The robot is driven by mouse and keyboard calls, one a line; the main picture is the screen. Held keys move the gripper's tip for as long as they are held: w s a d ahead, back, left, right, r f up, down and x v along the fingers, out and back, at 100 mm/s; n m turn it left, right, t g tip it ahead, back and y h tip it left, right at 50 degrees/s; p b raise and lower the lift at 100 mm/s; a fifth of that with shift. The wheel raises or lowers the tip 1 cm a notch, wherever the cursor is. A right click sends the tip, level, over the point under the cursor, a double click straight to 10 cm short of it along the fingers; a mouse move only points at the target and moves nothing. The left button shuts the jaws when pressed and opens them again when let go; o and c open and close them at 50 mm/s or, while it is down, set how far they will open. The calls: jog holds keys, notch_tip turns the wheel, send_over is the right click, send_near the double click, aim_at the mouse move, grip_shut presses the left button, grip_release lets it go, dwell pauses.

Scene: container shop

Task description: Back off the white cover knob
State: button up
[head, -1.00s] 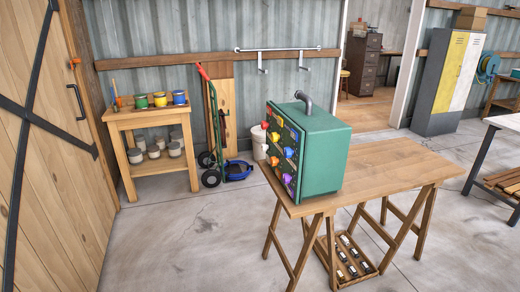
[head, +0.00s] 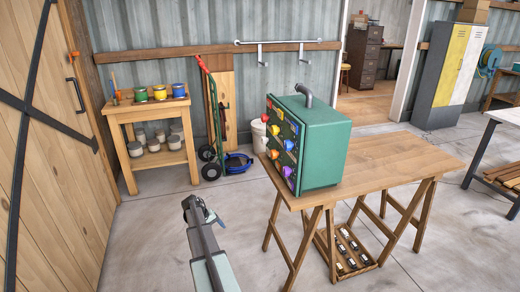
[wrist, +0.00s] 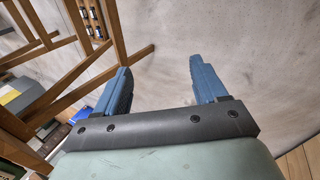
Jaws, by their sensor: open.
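A green box (head: 325,155) with a pipe on top stands on the wooden table, its dark knob panel facing left. The panel carries several coloured knobs, among them a blue knob (head: 289,145), an orange knob (head: 273,154) and a purple knob (head: 288,171). I cannot make out a white knob on the panel at this angle and size. My gripper (head: 203,213) is left of the table, lower than the panel and clear of it. In the wrist view my gripper (wrist: 160,68) is open and empty, its blue fingers wide apart over the concrete floor.
The wooden trestle table (head: 410,160) has bare top to the right of the box. A tray (head: 347,252) of small items sits low between its legs. A hand truck (head: 212,130) and a white bucket (head: 258,134) stand behind. Floor left of the table is open.

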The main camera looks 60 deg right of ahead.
jog(key=w+d+r+m+g+h, duration=0.1)
jog(key=d+r, duration=0.3)
jog(key=d, duration=0.3)
jog(key=w+d+r+h, duration=0.1)
jog(key=w+d+r, duration=0.1)
jog(key=d+r, duration=0.35)
jog(key=m+g+h, duration=0.7)
jog(key=m+g, duration=0.1)
jog(key=g, duration=0.1)
send_near(262, 140)
jog(key=x, duration=0.9)
jog(key=shift+w+d+f, duration=0.2)
jog(key=shift+d+f, duration=0.05)
jog(key=shift+d, duration=0.1)
jog(key=c, duration=1.1)
jog(key=shift+o, duration=0.2)
jog(key=shift+n, duration=0.3)
